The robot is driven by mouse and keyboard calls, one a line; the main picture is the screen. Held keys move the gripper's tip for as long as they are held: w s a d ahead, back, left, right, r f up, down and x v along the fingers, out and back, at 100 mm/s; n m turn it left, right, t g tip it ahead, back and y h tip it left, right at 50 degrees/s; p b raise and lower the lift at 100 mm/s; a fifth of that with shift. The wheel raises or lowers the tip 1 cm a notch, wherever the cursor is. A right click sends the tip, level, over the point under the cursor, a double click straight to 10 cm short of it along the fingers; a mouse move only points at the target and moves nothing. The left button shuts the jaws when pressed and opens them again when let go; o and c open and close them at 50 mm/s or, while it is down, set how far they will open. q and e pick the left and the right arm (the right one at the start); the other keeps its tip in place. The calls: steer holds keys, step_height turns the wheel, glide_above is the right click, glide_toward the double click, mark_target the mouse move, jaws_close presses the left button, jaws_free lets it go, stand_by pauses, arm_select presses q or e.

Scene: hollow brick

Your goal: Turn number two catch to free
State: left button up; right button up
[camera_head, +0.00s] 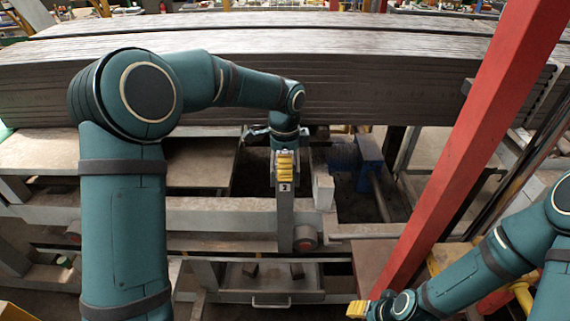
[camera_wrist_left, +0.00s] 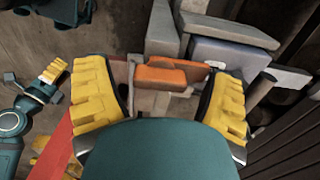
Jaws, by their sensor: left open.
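An orange catch (camera_wrist_left: 168,77) shows in the left wrist view, between and beyond the yellow fingers of my left gripper (camera_wrist_left: 160,95). My left gripper is open, and a gap shows between each finger and the orange piece. In the head view my left gripper (camera_head: 285,165) hangs over a grey post and hides the catch. A small white number plate (camera_head: 284,187) sits on the post just below the fingers; its figure looks like a 3, but it is small. My right gripper (camera_head: 357,309) is low at the right, away from the post; its jaw opening is unclear.
A red slanted beam (camera_head: 470,150) stands between my two arms. A long ribbed dark stack (camera_head: 390,80) runs behind the post. A pale block (camera_head: 323,188) and a blue part (camera_head: 369,160) are right of the post. A grey frame rail (camera_head: 200,213) crosses the front.

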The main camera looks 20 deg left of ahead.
arm_select(q)
steer(key=c, duration=1.2)
steer(key=shift+n, duration=0.3)
steer(key=n, duration=0.3)
steer(key=shift+p, duration=0.35)
steer(key=n, duration=0.5)
steer(key=n+p, duration=0.1)
steer(key=n, duration=0.8)
steer(key=shift+n, duration=0.3)
